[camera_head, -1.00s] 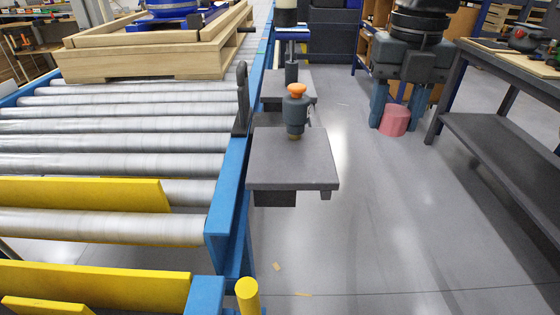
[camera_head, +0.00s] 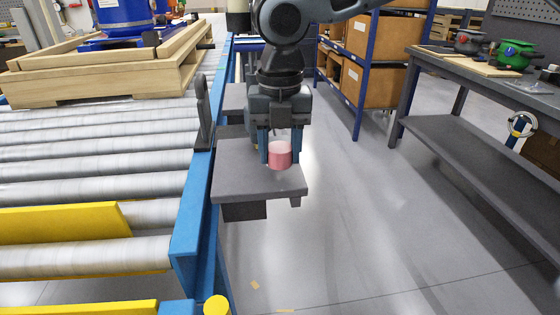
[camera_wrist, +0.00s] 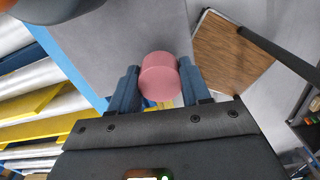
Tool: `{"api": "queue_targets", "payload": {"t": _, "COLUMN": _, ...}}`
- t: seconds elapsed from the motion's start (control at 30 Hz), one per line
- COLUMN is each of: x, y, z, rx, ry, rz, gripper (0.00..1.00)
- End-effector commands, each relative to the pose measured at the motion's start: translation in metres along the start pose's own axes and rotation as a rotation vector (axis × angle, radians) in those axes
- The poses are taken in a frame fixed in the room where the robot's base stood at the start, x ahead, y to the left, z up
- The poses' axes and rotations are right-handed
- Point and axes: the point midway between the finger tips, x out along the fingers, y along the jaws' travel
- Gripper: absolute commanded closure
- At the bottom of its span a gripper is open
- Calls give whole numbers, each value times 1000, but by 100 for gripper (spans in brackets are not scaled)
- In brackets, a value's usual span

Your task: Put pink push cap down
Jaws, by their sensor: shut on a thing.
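The pink push cap (camera_head: 279,156) is a short pink cylinder held between the two blue fingers of my gripper (camera_head: 280,160). The gripper points down and is shut on the cap's sides. The cap appears over the right part of the small dark grey shelf (camera_head: 245,184) beside the conveyor. I cannot tell whether it touches the shelf. In the wrist view the cap (camera_wrist: 159,76) sits between the fingertips, with the grey shelf surface (camera_wrist: 125,35) beyond it.
The roller conveyor (camera_head: 90,190) with its blue rail lies left of the shelf. A wooden pallet (camera_head: 110,80) rests on the rollers. A dark workbench (camera_head: 480,140) with tools stands at right. The floor between shelf and bench is clear.

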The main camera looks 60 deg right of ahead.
Motion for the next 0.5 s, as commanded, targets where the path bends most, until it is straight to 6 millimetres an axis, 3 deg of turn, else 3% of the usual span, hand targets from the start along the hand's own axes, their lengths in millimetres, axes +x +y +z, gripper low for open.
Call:
{"api": "queue_targets", "payload": {"t": 0.13, "x": 21, "y": 0, "z": 0, "rx": -1, "ry": -1, "rz": -2, "gripper": 90}}
{"api": "queue_targets", "payload": {"t": 0.5, "x": 25, "y": 0, "z": 0, "rx": 0, "ry": 1, "rz": 1, "gripper": 90}}
